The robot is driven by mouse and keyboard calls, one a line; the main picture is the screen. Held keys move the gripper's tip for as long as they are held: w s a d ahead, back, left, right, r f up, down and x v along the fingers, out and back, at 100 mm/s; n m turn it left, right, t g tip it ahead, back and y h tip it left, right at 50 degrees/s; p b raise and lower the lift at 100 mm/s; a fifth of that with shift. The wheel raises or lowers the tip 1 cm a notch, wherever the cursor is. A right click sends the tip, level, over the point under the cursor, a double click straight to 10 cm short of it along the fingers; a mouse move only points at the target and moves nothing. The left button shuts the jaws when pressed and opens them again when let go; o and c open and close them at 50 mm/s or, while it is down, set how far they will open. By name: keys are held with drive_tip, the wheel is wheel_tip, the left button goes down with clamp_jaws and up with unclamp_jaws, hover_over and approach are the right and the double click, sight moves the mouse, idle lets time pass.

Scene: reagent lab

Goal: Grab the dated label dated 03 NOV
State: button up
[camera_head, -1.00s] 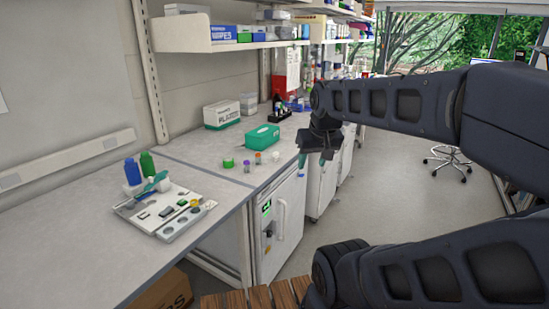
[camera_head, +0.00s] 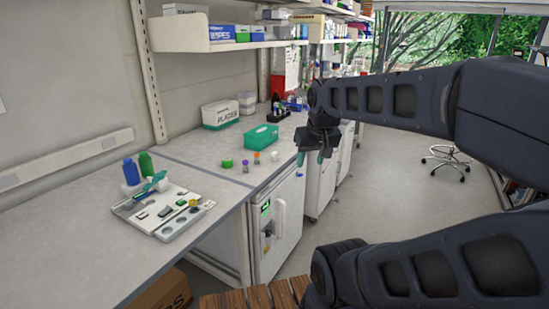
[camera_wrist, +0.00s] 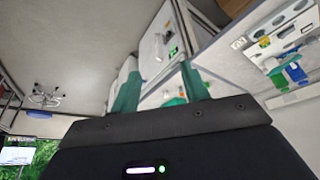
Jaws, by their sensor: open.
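I cannot make out a label dated 03 NOV in either view; no date is readable at this size. My gripper (camera_head: 310,158) hangs in the air past the bench's front edge, right of the small vials. Its two green fingers are apart with nothing between them, as the wrist view (camera_wrist: 161,70) also shows. A pale tray (camera_head: 140,222) with small dark and round items lies on the near bench; it also shows upper right in the wrist view (camera_wrist: 264,50). I cannot tell whether any item on it is a label.
A blue bottle (camera_head: 131,172) and a green bottle (camera_head: 146,163) stand behind the tray. A green box (camera_head: 261,137), a green lid (camera_head: 227,163) and small vials (camera_head: 245,166) are on the far bench. A white cabinet (camera_head: 284,225) stands below. The near bench's front is clear.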

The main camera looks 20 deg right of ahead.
drive_tip(key=w+d+r+n+h, duration=0.1)
drive_tip(key=w+r+n, duration=0.15)
drive_tip(key=w, duration=0.55)
drive_tip(key=w+r+n, duration=0.1)
drive_tip(key=w+n, duration=0.3)
drive_tip(key=w, duration=0.3)
drive_tip(key=n+g+h, duration=0.2)
drive_tip(key=n+h, duration=0.1)
drive_tip(key=n, duration=1.5)
hover_over(274, 153)
drive_tip(key=s+a, duration=0.1)
drive_tip(key=a, duration=0.2)
wheel_tip(274, 153, down, 21)
drive_tip(key=shift+s+x, duration=0.15)
drive_tip(key=shift+x, duration=2.55)
drive_tip(key=shift+s+x, duration=0.15)
drive_tip(key=shift+x, duration=2.55)
drive_tip(key=shift+a, duration=0.1)
drive_tip(key=shift+c, duration=0.3)
clamp_jaws()
